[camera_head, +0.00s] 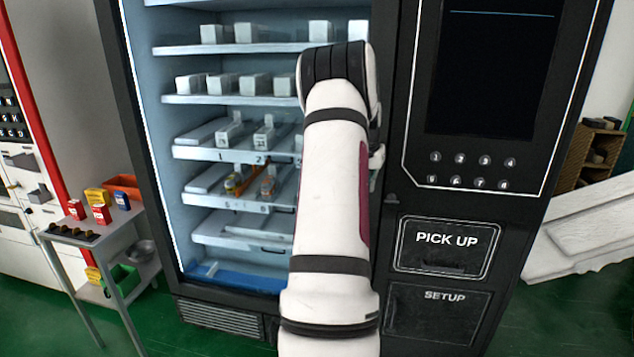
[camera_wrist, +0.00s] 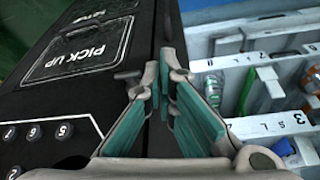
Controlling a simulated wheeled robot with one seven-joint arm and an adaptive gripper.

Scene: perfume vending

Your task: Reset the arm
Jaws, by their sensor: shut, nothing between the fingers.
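My white arm stretches up across the middle of the vending machine (camera_head: 447,203) in the head view and covers part of its shelves. My gripper (camera_wrist: 163,82) shows in the wrist view with its teal-padded fingers shut and nothing held between them. It points along the border between the black front panel (camera_wrist: 60,100) and the shelves. In the head view the gripper is mostly hidden behind my arm. The pick-up door (camera_head: 443,247) is shut.
Shelves (camera_head: 222,153) hold small boxes and bottles left of my arm. A numbered keypad (camera_head: 470,170) and dark screen (camera_head: 493,75) are at right. A small cart (camera_head: 95,238) with coloured boxes stands at left. A slanted white panel (camera_head: 585,228) is at far right.

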